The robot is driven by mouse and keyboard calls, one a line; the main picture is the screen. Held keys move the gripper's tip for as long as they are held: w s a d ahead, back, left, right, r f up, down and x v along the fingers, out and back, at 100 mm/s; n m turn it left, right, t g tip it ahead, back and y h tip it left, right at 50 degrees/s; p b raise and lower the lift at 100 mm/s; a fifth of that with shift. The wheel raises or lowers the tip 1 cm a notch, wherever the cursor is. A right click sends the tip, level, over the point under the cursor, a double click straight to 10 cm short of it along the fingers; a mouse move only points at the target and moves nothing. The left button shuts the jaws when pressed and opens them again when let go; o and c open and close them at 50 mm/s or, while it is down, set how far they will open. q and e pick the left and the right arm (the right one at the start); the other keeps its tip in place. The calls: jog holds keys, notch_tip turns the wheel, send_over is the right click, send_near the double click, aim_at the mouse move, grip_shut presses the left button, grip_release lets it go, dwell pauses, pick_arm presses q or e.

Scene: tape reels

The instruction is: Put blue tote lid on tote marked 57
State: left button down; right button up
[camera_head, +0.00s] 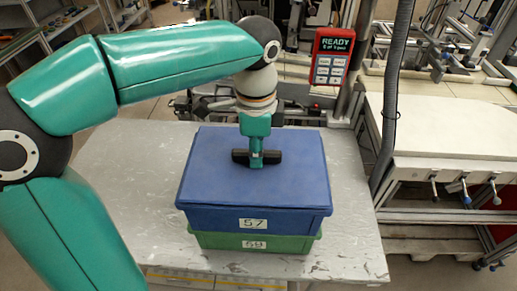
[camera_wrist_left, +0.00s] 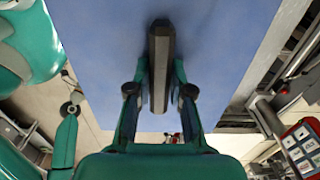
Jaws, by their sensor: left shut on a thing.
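The blue tote lid (camera_head: 215,165) lies flat over the top of the blue tote marked 57 (camera_head: 295,222), covering its opening. The lid's edges line up with the tote's rim; I cannot tell whether a small gap is left between them. Tote 57 stands on a green tote marked 59 (camera_head: 215,241). My left gripper (camera_head: 257,160) points down and is shut on the lid's black handle (camera_head: 275,157), near the lid's middle. In the left wrist view the handle (camera_wrist_left: 161,60) sits between the two fingers over the blue lid (camera_wrist_left: 100,40). My right gripper is not in view.
The totes stand on a grey metal-topped table (camera_head: 350,215) with free room at both sides. A red handheld device reading READY (camera_head: 331,56) is behind the table. A grey hose (camera_head: 393,100) hangs at the right, beside a white bench (camera_head: 455,130).

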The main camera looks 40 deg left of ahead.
pick_arm(q)
jog(key=shift+f, duration=0.15)
jog(key=c, duration=1)
grip_release()
notch_tip(320, 180, up, 12)
jog(key=shift+f, duration=0.1)
dwell(0.5)
